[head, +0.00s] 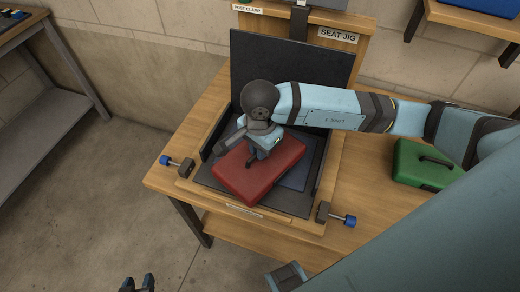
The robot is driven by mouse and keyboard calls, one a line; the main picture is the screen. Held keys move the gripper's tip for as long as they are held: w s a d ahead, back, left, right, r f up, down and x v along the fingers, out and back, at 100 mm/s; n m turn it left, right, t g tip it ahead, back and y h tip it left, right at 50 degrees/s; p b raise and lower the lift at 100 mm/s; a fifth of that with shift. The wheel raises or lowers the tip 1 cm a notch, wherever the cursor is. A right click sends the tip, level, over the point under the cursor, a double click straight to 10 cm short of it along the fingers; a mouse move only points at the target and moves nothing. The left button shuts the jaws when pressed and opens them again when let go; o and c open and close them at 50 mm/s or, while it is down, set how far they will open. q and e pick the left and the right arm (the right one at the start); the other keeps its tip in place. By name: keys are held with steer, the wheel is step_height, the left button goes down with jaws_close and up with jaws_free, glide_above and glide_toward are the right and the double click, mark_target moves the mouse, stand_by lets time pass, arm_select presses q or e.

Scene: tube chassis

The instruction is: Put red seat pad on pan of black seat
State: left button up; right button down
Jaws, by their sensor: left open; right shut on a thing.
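The red seat pad (262,176) is held by my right gripper (252,160), which is shut on it at its upper left part. The pad is turned relative to the seat and lies over the front of the pan. I cannot tell whether it touches the pan. The black seat has an upright back (290,68) and a flat pan (308,190) in the seat jig. My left gripper (138,284) is open and empty at the bottom edge, over the floor.
Clamps with blue knobs stand at the left (178,164) and right (336,216) of the jig's front. A green case (425,165) sits on the wooden bench to the right. A grey shelf (45,125) stands at the far left, with open floor between.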

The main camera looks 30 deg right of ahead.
steer(key=shift+f, duration=0.65)
steer(key=shift+f, duration=0.15)
steer(key=c, duration=1.2)
jaws_free()
steer(key=shift+r, duration=6.2)
